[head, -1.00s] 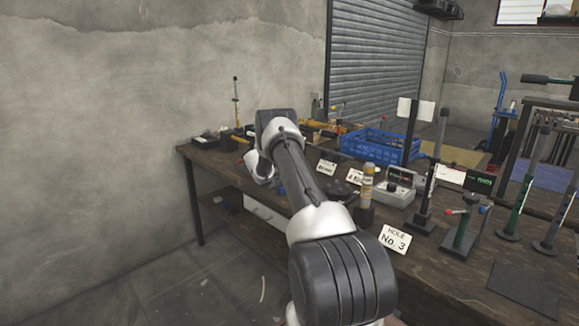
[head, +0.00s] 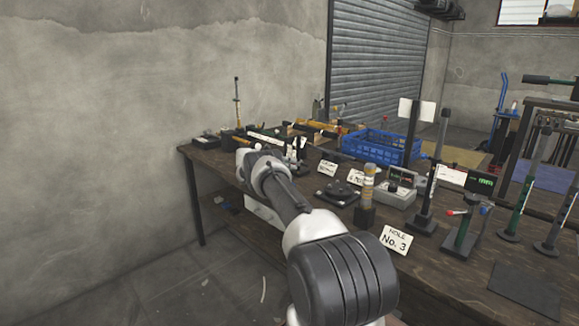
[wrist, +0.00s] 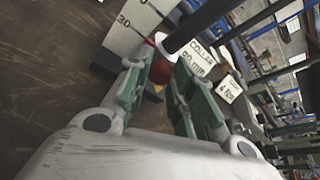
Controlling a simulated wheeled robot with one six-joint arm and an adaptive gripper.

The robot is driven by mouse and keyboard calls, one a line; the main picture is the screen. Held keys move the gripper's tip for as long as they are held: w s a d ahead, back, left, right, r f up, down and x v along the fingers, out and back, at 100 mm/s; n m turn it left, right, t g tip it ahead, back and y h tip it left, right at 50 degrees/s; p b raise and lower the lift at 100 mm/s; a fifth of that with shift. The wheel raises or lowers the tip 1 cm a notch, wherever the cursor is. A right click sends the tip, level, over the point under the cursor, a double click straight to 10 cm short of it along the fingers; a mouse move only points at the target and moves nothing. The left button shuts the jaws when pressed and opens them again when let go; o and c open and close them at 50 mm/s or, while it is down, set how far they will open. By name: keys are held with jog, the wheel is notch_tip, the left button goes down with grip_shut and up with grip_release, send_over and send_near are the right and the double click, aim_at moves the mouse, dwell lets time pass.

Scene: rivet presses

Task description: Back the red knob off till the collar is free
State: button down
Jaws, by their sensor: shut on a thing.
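In the wrist view my gripper (wrist: 156,80) has its green fingers closed on either side of the red knob (wrist: 161,70). The knob sits beside a dark round rod (wrist: 198,24). A pale scale plate (wrist: 128,32) marked 30 stands behind it, with a bit of red at its edge. A white card (wrist: 200,57) beside the rod reads "COLLAR" and a size in mm. I cannot make out the collar itself clearly; the fingers and rod cover that area. In the head view my arm hides the knob, and I cannot pick out the fingertips there.
The wooden bench (head: 440,279) also bears a blue crate (head: 378,148), a grey box with a display (head: 396,192), a "HOLE No. 3" card (head: 396,240) and several upright stands to the right. A concrete wall (head: 100,100) is at left.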

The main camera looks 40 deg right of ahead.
jog(key=shift+n, duration=0.3)
dwell(0.5)
jog(key=c, duration=1.5)
grip_release()
jog(key=v, duration=1.2)
jog(key=shift+w, duration=0.2)
